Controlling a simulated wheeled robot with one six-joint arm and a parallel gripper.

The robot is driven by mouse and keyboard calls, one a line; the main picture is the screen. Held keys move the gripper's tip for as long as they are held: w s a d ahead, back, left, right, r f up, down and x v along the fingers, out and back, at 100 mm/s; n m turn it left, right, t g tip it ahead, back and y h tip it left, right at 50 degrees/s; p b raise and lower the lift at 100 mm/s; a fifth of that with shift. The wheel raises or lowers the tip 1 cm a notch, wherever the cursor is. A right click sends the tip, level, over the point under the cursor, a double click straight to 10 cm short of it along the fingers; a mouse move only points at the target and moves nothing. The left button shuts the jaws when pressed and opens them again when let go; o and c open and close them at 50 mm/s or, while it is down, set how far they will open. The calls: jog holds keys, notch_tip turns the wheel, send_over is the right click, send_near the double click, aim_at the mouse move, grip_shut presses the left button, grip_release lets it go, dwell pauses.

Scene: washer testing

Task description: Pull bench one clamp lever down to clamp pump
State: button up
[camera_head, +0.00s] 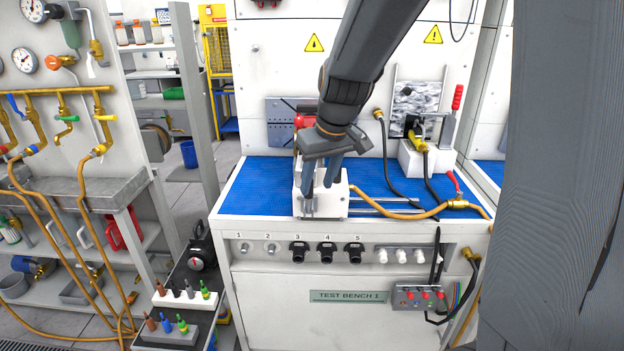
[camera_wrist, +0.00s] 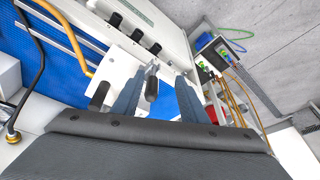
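My gripper (camera_head: 318,190) is over a white block fixture (camera_head: 307,205) on the left part of test bench one, pointing down. In the wrist view its two blue-grey fingers (camera_wrist: 158,100) are apart, so it is open. A black-tipped lever (camera_wrist: 151,87) with a silver bracket shows between the fingers; I cannot tell if either finger touches it. Another black grip (camera_wrist: 98,95) shows left of the fingers. A red part (camera_head: 304,122) shows behind my arm. My gripper and arm hide much of the fixture, and I cannot make out the pump clearly.
The bench has a blue mat (camera_head: 260,180) and a front panel with black knobs (camera_head: 327,252). An orange hose (camera_head: 395,214) crosses the mat to the right. A second fixture with a red lever handle (camera_head: 457,97) stands at the back right.

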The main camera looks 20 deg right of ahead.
jog(key=w+r, duration=0.3)
jog(key=w, duration=0.1)
jog(key=shift+n+t, duration=0.3)
jog(key=shift+t, duration=0.1)
jog(key=shift+p+x, duration=0.9)
jog(key=shift+x, duration=3.1)
jog(key=shift+s+d, duration=0.15)
grip_shut()
